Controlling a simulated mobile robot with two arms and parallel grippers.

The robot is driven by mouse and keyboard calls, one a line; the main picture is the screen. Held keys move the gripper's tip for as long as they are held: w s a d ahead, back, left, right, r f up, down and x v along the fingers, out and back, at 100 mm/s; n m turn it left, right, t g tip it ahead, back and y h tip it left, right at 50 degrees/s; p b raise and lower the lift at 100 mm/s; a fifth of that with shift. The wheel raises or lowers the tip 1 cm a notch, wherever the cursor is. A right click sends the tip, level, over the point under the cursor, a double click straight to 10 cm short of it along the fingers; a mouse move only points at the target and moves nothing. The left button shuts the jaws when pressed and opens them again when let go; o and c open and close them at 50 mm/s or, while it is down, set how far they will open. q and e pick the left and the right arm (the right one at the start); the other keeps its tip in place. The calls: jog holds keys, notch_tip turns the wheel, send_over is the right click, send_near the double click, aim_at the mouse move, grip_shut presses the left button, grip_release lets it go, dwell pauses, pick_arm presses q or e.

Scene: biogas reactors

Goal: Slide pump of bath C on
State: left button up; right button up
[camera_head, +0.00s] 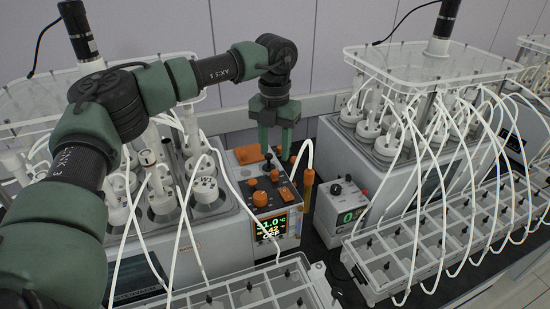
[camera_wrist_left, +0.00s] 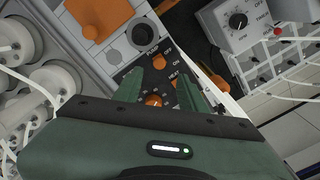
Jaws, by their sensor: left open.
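A bath control unit (camera_head: 272,205) stands between two reactor baths in the head view, with orange knobs and a lit display showing a temperature in °C. I cannot read a letter C on it. A dark round knob (camera_wrist_left: 143,36) sits beside the PUMP label. An orange knob (camera_wrist_left: 153,100) shows between my fingers. My left gripper (camera_head: 277,152) is open and empty, pointing down over the rear of the unit; it also shows in the left wrist view (camera_wrist_left: 173,70). It partly hides the switches.
A grey box with a dial (camera_head: 343,203) stands right of the unit. Reactor bottles (camera_head: 205,188) and white tubes crowd the left side. An orange upright part (camera_head: 308,190) stands close to the unit's right side.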

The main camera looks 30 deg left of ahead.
aim_at(274, 172)
pick_arm(q)
jog(key=f+p, duration=0.1)
jog(key=f, duration=0.3)
jog(key=shift+s+p, duration=0.2)
jog(key=shift+p, duration=0.2)
jog(key=shift+w+a+f, duration=0.1)
jog(key=shift+w+f, duration=0.05)
jog(key=shift+f, duration=0.4)
jog(key=shift+w+a+f, duration=0.1)
jog(key=shift+f, duration=0.4)
jog(key=shift+d, duration=0.1)
jog(key=shift+s, duration=0.1)
jog(key=shift+c, duration=0.9)
jog(key=c, duration=0.5)
grip_shut()
pick_arm(e)
jog(key=r, duration=0.2)
jog(key=shift+s+a+r, duration=0.15)
jog(key=shift+s+r, duration=0.1)
jog(key=shift+r, duration=0.1)
jog(key=shift+d, duration=0.2)
pick_arm(q)
jog(key=shift+r, duration=0.1)
pick_arm(e)
jog(key=shift+w, duration=0.2)
